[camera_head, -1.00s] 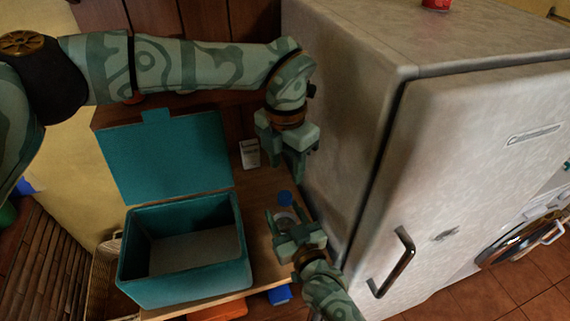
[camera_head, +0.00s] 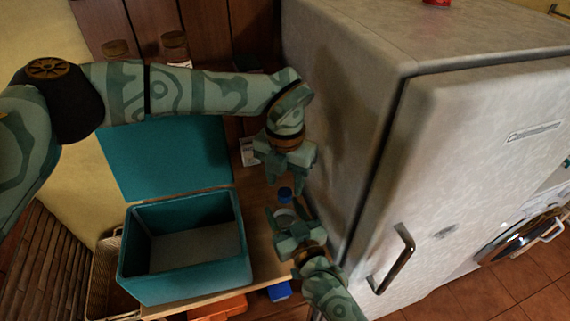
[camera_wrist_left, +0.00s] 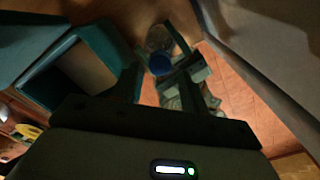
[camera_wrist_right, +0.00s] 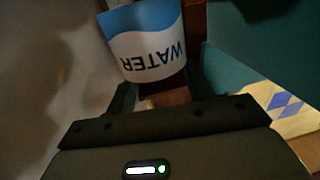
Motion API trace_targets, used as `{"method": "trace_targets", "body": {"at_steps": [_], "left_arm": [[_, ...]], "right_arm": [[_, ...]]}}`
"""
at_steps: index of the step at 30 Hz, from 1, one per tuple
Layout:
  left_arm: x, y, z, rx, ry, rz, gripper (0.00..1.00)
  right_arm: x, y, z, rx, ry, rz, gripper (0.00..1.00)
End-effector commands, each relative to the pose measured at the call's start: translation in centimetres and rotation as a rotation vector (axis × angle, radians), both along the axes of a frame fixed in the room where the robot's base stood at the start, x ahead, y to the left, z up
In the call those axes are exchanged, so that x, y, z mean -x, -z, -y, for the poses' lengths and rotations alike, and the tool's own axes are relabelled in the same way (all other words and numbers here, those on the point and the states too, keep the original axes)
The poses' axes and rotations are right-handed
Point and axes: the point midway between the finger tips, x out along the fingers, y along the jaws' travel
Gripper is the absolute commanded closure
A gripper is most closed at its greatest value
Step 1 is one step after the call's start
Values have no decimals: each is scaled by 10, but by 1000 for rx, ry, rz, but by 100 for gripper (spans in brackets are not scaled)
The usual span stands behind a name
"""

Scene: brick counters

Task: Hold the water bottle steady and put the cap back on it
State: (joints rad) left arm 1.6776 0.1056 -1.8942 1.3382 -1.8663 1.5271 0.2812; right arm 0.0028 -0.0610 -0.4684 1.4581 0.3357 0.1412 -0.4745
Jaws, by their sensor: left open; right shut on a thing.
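The water bottle (camera_wrist_right: 145,45) fills the top of the right wrist view, its white and blue WATER label upside down. In the head view only a small pale part of the bottle (camera_head: 285,212) shows. My right gripper (camera_head: 283,214) is shut around its body. The blue cap (camera_head: 285,194) shows at the bottle's top end, also in the left wrist view (camera_wrist_left: 160,64); whether it is seated on the neck I cannot tell. My left gripper (camera_head: 286,184) is open, pointing down just above the cap. In the left wrist view the cap lies beyond its fingertips.
An open teal box (camera_head: 185,285) with a raised lid stands on the wooden counter (camera_head: 258,215) left of the bottle. A small white carton (camera_head: 249,152) stands behind. A large pale fridge (camera_head: 340,130) closely bounds the right side.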

Motion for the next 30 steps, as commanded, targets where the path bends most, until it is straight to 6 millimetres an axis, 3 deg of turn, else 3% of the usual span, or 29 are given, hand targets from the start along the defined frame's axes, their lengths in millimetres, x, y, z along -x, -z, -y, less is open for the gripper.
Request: {"method": "trace_targets", "body": {"at_steps": [7, 17, 21, 22, 30], "left_arm": [[0, 24, 0, -1, -1, 0, 55], [0, 27, 0, 0, 0, 1, 55], [0, 27, 0, 0, 0, 1, 94], [0, 27, 0, 0, 0, 1, 100], [0, 26, 0, 0, 4, 1, 100]], "right_arm": [[0, 1, 0, 1, 0, -2, 100], [0, 1, 0, 0, 0, -1, 100], [0, 1, 0, 0, 0, -1, 100], [0, 1, 0, 0, 0, -1, 100], [0, 0, 0, 0, 0, -1, 100]]}}
